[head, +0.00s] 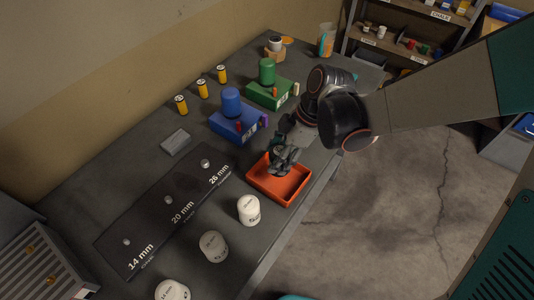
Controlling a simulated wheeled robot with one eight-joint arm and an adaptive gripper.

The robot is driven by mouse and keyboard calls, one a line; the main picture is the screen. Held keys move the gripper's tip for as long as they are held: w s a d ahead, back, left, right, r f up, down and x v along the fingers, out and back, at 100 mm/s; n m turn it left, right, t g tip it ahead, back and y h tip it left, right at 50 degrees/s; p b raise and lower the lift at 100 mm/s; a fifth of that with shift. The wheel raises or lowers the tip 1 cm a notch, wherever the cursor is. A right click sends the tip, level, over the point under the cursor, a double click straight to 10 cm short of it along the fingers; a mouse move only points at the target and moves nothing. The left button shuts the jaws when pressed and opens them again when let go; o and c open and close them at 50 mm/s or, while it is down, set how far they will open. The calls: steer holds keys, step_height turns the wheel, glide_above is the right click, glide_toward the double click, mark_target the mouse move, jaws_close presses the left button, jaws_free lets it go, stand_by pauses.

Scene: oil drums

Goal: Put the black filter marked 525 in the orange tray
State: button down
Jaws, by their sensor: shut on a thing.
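My gripper (282,163) is over the orange tray (264,190), pointing down. It is shut on a dark, rounded thing that looks like the black filter (279,153). The gripper's fingers cover much of it, and no number can be read on it. I cannot tell whether it touches the tray floor. The tray stands near the table's front edge, and the part of its floor that shows is empty.
Blue (232,122) and green (270,90) units stand behind the tray. Yellow cylinders (201,88) line the wall side.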

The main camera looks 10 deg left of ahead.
steer(key=shift+f+b, duration=1.75)
steer(key=shift+f, duration=1.2)
steer(key=shift+r, duration=0.1)
steer(key=c, duration=0.8)
jaws_free()
steer(key=shift+o, duration=0.2)
steer(key=p+v, duration=0.3)
steer(key=v, duration=0.9)
steer(key=shift+s+p, duration=0.15)
steer(key=shift+p, duration=0.15)
